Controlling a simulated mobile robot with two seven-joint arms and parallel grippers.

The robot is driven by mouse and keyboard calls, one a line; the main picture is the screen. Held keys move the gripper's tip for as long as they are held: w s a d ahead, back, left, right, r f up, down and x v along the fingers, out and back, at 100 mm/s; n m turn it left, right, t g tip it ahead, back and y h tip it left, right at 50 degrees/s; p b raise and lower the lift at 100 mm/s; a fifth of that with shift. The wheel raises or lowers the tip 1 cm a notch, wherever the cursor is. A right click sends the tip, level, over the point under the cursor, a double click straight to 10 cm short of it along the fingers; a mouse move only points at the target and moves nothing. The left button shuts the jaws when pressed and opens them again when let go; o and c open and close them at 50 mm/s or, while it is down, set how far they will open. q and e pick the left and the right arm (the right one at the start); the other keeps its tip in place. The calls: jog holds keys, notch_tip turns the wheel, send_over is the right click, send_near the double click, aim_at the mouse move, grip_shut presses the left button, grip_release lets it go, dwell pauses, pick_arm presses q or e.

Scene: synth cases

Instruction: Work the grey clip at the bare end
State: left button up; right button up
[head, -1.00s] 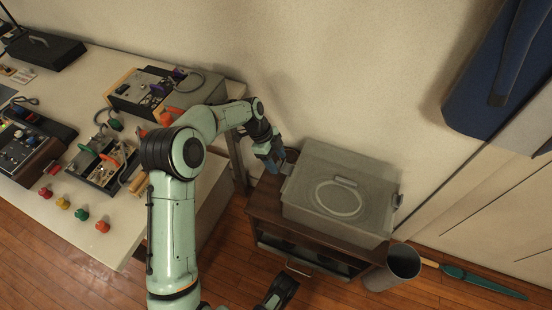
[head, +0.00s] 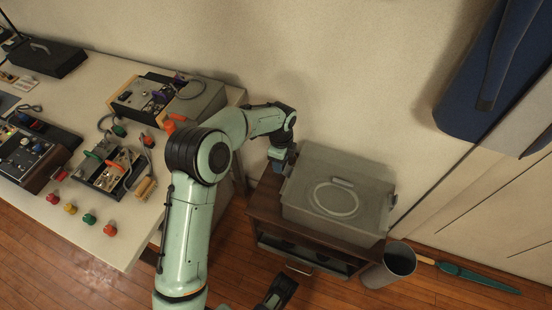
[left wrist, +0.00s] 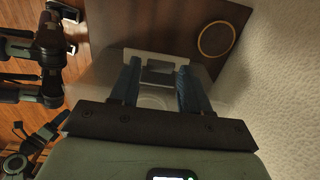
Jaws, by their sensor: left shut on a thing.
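A grey lidded box (head: 320,221) with an oval ring on its lid stands on a dark brown cabinet. My left gripper (head: 279,165) is at the box's left end. In the left wrist view its two blue fingers (left wrist: 158,82) are shut on a pale grey clip (left wrist: 157,58), which shows between and beyond the tips. The fingers hide part of the clip, so I cannot tell whether its latch is up or down. A dark gripper-like part (head: 280,291), likely my right gripper, shows at the bottom edge of the head view; its jaws are unclear.
The cabinet (head: 262,212) has an open shelf in front. A grey bin (head: 400,261) stands on the floor to its right. A white workbench (head: 100,262) with several devices and coloured knobs is at the left. The wall is close behind the box.

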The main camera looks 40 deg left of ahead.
aim_at(300, 171)
pick_arm(q)
jog(key=d+y, duration=0.1)
jog(key=r+g+y+p, duration=0.1)
jog(key=y, duration=0.1)
jog(key=w+d+y+p, duration=0.1)
jog(key=shift+d+r, duration=0.2)
jog(key=shift+d, duration=0.15)
jog(key=shift+w+d+g+y+p, duration=0.15)
jog(key=shift+d+g+y+p, duration=0.3)
jog(key=shift+y, duration=0.65)
jog(key=shift+w+d+f+g+y, duration=0.15)
jog(key=shift+d+g+y, duration=0.1)
jog(key=shift+d+y, duration=0.45)
jog(key=shift+w+d+f+g+y+b, duration=0.1)
jog(key=shift+d+g+y+b, duration=0.15)
jog(key=shift+y, duration=0.3)
jog(key=shift+w+d+g+y+b, duration=0.15)
jog(key=shift+y+b, duration=0.2)
jog(key=shift+y, duration=0.2)
jog(key=shift+d+y+b, duration=0.3)
jog(key=shift+y+b, duration=0.05)
jog(key=shift+y, duration=0.25)
pick_arm(e)
jog(key=shift+s+a+r+g, duration=0.15)
jog(key=shift+s+a+r, duration=0.2)
jog(key=shift+s, duration=0.3)
jog(key=shift+s+a+r+g, duration=0.15)
jog(key=shift+s+a+r, duration=0.15)
jog(key=shift+s, duration=0.3)
